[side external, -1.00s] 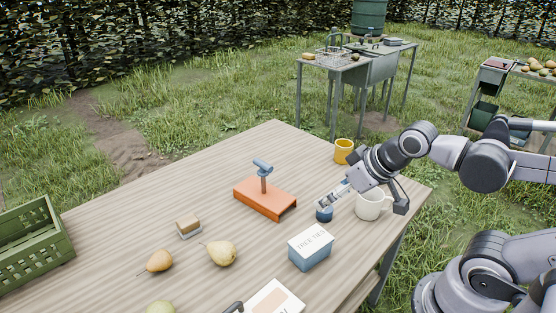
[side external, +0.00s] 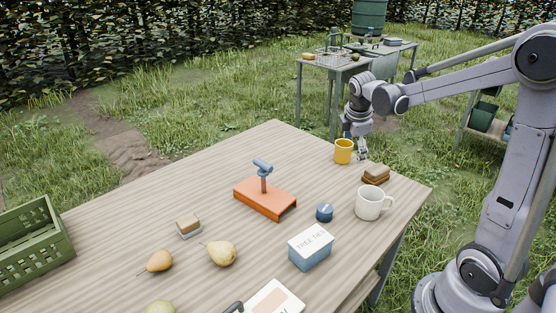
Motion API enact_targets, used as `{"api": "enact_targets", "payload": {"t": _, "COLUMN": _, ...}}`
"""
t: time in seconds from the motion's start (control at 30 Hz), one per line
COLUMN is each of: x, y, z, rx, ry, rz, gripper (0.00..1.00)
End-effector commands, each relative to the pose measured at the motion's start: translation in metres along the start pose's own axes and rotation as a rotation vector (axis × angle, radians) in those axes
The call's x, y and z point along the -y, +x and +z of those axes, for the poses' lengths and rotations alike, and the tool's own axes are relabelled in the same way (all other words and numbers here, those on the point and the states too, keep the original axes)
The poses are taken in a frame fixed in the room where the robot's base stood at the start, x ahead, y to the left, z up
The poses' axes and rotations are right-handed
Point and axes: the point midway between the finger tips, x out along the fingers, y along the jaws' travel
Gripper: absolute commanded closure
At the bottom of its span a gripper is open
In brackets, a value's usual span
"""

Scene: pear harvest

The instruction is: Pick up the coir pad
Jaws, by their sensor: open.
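A brown pad-like block (side external: 376,174) lies near the table's far right edge, beside the white mug; it looks like the coir pad. A smaller tan-topped block with a pale base (side external: 189,226) lies at the left-middle of the table; I cannot tell for certain which of the two is the coir pad. My gripper (side external: 361,153) is open and empty, pointing down just right of the yellow mug (side external: 343,151) and behind the brown block, apart from it. The fingertips are small in this view.
The white mug (side external: 369,204), a dark blue round tin (side external: 324,212) and the tree-ties box (side external: 310,248) stand in front of the brown block. An orange stand (side external: 265,197) with an upright handle is at mid-table. Pears (side external: 221,253) and a green crate (side external: 34,241) are at left.

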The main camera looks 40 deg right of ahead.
Motion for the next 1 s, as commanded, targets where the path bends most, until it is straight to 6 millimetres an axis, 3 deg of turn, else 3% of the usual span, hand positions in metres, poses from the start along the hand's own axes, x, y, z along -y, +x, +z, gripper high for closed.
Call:
{"api": "enact_targets", "payload": {"t": 0.2, "x": -0.025, "y": 0.060, "z": 0.052, "rx": 0.095, "ry": -0.249, "rz": -0.108, "gripper": 0.17}}
{"api": "enact_targets", "payload": {"t": 0.4, "x": -0.031, "y": 0.096, "z": 0.084, "rx": 0.128, "ry": -0.403, "rz": -0.187, "gripper": 0.17}}
{"api": "enact_targets", "payload": {"t": 1.0, "x": -0.022, "y": 0.158, "z": 0.101, "rx": 0.133, "ry": -0.447, "rz": -0.209, "gripper": 0.17}}
